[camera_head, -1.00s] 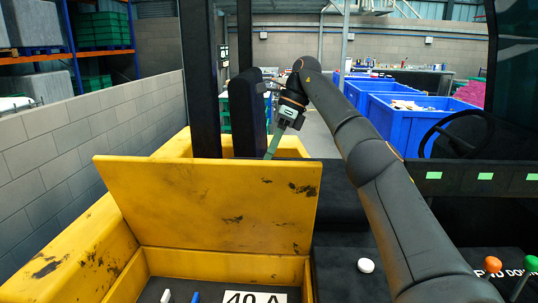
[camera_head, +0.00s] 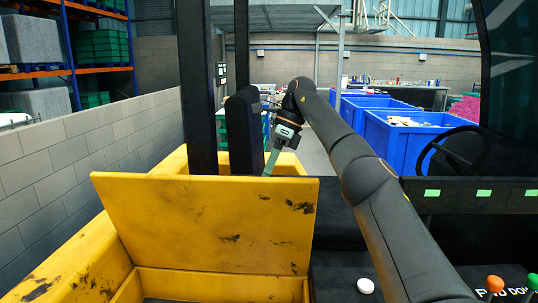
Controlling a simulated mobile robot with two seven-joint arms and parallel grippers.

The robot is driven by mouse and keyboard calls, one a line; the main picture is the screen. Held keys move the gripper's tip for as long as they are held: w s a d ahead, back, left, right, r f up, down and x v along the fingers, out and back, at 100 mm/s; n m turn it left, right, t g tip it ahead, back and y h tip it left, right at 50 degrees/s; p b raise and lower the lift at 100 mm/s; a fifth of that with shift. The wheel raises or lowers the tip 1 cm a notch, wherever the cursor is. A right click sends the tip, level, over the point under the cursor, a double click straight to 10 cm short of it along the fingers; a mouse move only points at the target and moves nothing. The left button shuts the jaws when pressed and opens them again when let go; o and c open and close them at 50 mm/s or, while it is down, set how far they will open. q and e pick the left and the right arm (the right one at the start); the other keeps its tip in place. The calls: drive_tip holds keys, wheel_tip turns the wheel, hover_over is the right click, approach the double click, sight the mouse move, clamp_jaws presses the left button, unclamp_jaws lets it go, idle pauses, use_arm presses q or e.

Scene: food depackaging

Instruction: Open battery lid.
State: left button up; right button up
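The yellow battery lid (camera_head: 200,222) stands raised, nearly upright, at the back of a yellow battery compartment (camera_head: 215,285) with scuffed paint. Only a narrow strip of the compartment shows at the bottom edge of the picture; its contents are mostly cut off. My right arm comes in from the lower right and reaches over beside the lid. Its gripper (camera_head: 270,164) points down just behind the lid's top edge, near its right part. The lid hides the fingertips, so contact and finger opening are unclear. My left gripper is out of view.
A black mast (camera_head: 197,85) and a dark upright block (camera_head: 244,130) stand behind the lid. A steering wheel (camera_head: 455,152) and orange (camera_head: 495,283) and green levers are at right. A white knob (camera_head: 365,286) lies right of the compartment. A block wall (camera_head: 90,160) runs along the left.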

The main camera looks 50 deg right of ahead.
drive_tip(key=shift+s+r, duration=0.15)
drive_tip(key=shift+r, duration=1.45)
drive_tip(key=s+a+r, duration=0.2)
drive_tip(key=r, duration=0.1)
drive_tip(key=s+a+r, duration=0.1)
drive_tip(key=r, duration=0.1)
drive_tip(key=shift+s+r, duration=0.2)
drive_tip(key=shift+s, duration=0.05)
drive_tip(key=s+a+r, duration=0.4)
drive_tip(key=s+a, duration=0.2)
drive_tip(key=shift+s+a, duration=0.25)
drive_tip(key=shift+s, duration=0.05)
